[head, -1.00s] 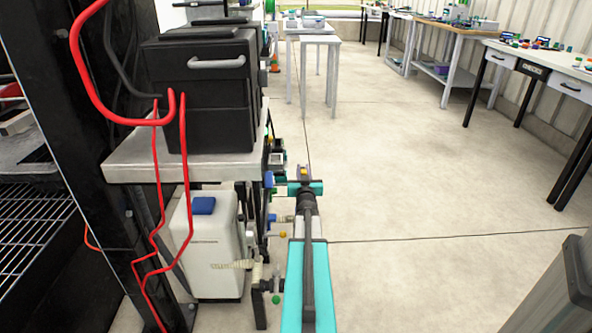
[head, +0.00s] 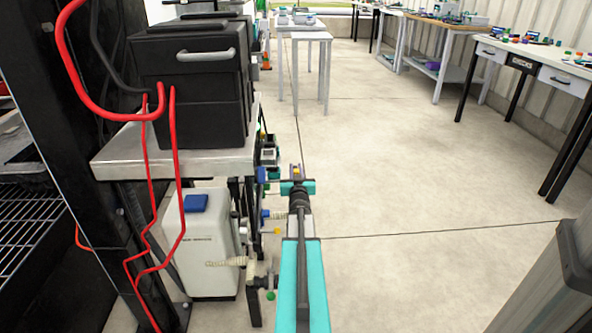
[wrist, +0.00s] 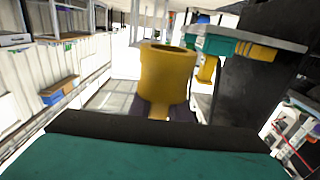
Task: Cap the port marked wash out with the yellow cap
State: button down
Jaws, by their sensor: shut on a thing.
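My gripper (head: 298,171) is at the far end of my teal arm in the head view, just right of the fittings under the bench. It is shut on the yellow cap (wrist: 165,76), which fills the middle of the wrist view with its open round mouth upward in the picture. The cap also shows as a small yellow spot in the head view (head: 296,169). Behind the cap in the wrist view is a teal fitting (wrist: 222,44) with yellow parts. Pipe fittings with a blue part (head: 262,174) stand left of my gripper. No port marking is readable, so I cannot tell which is wash out.
A metal-topped bench (head: 112,165) carries a black case (head: 190,105). A white canister (head: 200,245) with a blue lid stands below, near a pipe with a green knob (head: 270,295). Red hoses hang at the left. The floor (head: 400,200) to the right is clear.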

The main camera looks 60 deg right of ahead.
notch_tip(320, 180, down, 10)
jog(key=b, duration=0.6)
jog(key=shift+f, duration=0.15)
dwell(1.1)
dwell(0.4)
jog(key=c, duration=1.6)
grip_release()
jog(key=shift+o, duration=0.2)
jog(key=shift+s+a, duration=0.1)
jog(key=shift+p+v, duration=0.3)
jog(key=shift+v, duration=0.85)
jog(key=p+v, duration=0.3)
jog(key=v, duration=0.8)
jog(key=shift+a, duration=0.15)
